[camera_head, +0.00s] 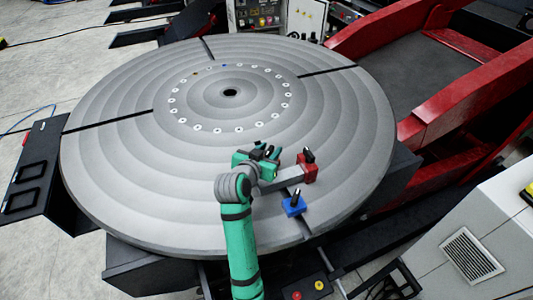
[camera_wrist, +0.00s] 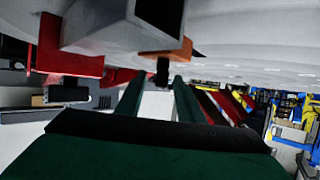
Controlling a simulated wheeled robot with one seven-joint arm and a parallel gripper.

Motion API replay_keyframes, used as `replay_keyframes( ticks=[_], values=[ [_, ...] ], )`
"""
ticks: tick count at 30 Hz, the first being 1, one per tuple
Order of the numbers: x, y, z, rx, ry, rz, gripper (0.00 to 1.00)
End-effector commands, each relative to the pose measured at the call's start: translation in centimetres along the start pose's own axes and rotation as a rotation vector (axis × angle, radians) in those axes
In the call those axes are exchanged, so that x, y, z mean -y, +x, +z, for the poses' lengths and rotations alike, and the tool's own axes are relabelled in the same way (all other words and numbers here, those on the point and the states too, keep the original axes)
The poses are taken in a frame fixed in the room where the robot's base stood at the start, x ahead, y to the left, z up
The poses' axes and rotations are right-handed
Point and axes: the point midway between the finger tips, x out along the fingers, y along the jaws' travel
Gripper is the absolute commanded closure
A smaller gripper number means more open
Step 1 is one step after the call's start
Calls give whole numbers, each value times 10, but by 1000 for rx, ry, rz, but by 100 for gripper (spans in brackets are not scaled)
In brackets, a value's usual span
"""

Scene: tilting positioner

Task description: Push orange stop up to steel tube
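The steel tube (camera_head: 283,179) is a grey square tube lying on the round table, right of my gripper; its hollow end (camera_wrist: 105,28) shows at the top of the wrist view. The orange stop (camera_wrist: 172,50) is a small orange block with a black handle (camera_wrist: 162,70), next to the tube end in the wrist view. I cannot tell whether it touches the tube. In the head view, my gripper and wrist hide the orange stop. My gripper (camera_head: 264,153) has its two green fingers apart (camera_wrist: 160,80), with the black handle showing between their tips.
A red stop (camera_head: 308,171) with a black handle stands at the tube's right end. A blue stop (camera_head: 294,206) stands nearer the front edge. The round grooved table (camera_head: 130,150) is otherwise mostly clear. Red frame beams (camera_head: 450,95) lie at the right.

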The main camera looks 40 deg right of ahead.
Motion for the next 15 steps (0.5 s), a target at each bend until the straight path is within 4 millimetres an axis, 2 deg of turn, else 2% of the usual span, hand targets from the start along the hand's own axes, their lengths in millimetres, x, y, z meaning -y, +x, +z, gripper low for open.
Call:
replay_keyframes(
  ticks=[9, 10, 13, 14, 15],
  values=[
    [0, 2, 0, 0, 1, 1, 66],
    [0, 2, 0, 0, 1, 1, 70],
    [0, 2, 0, 0, 0, 1, 94],
    [0, 2, 0, 0, 0, 1, 100],
    [0, 2, 0, 0, 0, 1, 100]
  ],
)
